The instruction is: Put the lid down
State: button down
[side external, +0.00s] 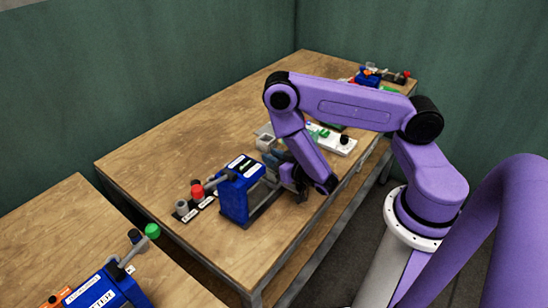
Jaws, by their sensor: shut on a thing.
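My gripper (301,194) is low over the near table, just right of the blue press (235,194). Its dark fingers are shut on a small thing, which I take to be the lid. The lid's outline is too small and too hidden by my wrist to make out, and I cannot tell whether it touches anything below. The blue press stands on the table with a grey frame reaching right, towards my gripper. A grey block-like part (265,138) stands behind my wrist.
A red knob (197,191) and a grey cylinder (181,207) stand left of the press. A white strip with green and black buttons (338,144) lies behind my arm. Another blue press (103,290) is at front left. The wooden table (175,140) is clear at its back left.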

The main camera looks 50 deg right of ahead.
jog(key=shift+f, duration=0.2)
jog(key=c, duration=0.9)
grip_release()
jog(key=v, duration=0.7)
jog(key=shift+s, duration=0.2)
